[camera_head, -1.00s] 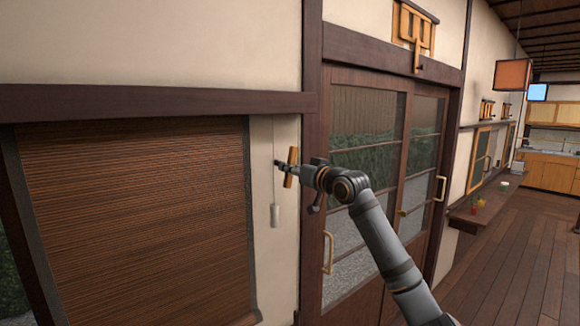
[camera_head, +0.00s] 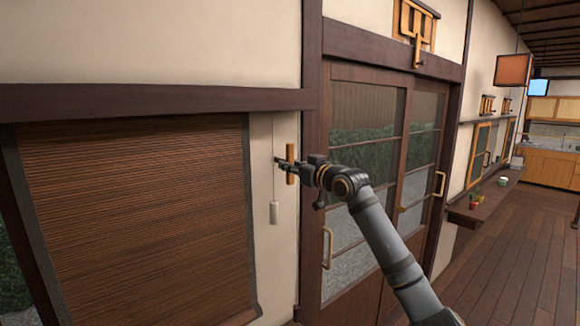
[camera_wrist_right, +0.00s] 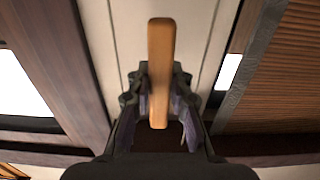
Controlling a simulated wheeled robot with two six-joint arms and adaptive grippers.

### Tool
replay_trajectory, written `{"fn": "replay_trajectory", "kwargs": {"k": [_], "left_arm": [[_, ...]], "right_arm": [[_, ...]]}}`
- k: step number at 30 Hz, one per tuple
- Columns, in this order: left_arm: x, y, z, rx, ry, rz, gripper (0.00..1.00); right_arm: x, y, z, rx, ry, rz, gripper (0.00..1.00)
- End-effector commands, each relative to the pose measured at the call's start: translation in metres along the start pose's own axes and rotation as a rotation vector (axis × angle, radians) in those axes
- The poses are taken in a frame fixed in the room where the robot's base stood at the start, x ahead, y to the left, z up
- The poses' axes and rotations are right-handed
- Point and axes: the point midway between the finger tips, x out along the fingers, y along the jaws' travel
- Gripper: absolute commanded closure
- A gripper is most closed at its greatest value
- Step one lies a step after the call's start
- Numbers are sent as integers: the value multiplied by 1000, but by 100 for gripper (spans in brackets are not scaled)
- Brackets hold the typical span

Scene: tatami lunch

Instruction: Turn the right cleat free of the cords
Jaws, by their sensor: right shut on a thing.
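The right cleat (camera_head: 290,153) is a short light-wood bar on the cream wall strip between the blind and the sliding door, and it stands upright in the head view. My right gripper (camera_head: 281,164) reaches in from the right and is shut on the cleat. In the right wrist view the cleat (camera_wrist_right: 161,60) runs lengthwise between the two fingers. A thin pale cord (camera_head: 273,165) hangs down the wall beside the cleat to a white weight (camera_head: 274,213). I cannot tell whether any cord is still wrapped on the cleat. My left gripper is not in view.
The brown slatted blind (camera_head: 135,215) hangs left of the gripper. The wooden sliding door (camera_head: 365,170) with its handle (camera_head: 327,250) is close on the right. A narrow shelf (camera_head: 475,208) with small pots stands farther right, over open wooden floor.

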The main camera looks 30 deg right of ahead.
Motion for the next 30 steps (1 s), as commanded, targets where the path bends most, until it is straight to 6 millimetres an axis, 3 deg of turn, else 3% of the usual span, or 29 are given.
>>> {"fn": "replay_trajectory", "kwargs": {"k": [1, 6, 16, 27, 30], "left_arm": [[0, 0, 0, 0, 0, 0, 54], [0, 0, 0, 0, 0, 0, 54], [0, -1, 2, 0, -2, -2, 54], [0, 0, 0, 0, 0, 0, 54], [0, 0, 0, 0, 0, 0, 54]], "right_arm": [[0, 0, 1, -3, -2, 1, 78], [0, 0, 1, -1, -2, 1, 57], [0, 0, -5, 0, 1, 0, 57], [0, 1, -79, 1, 4, -1, 57], [0, 2, -92, 2, 1, 0, 57]]}}
